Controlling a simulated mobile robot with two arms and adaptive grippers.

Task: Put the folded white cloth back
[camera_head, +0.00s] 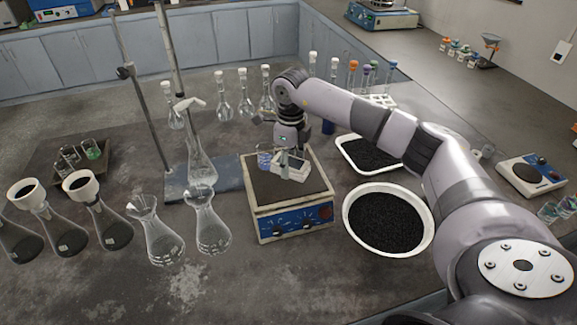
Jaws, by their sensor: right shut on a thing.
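The folded white cloth (294,168) is small and pale and shows at my right gripper (285,158), over the dark top of the square device (290,218) at the centre. My right gripper points down and is shut on the cloth. Its fingers are small in the picture and partly merge with the cloth. I cannot tell whether the cloth touches the device's top. My left gripper is not in view.
A small blue-tinted beaker (264,160) is close left of the gripper. Flasks (206,222) stand at left, stoppered flasks (245,97) behind. A white bowl of black grains (388,219) and a white tray (346,160) lie right. The front bench is clear.

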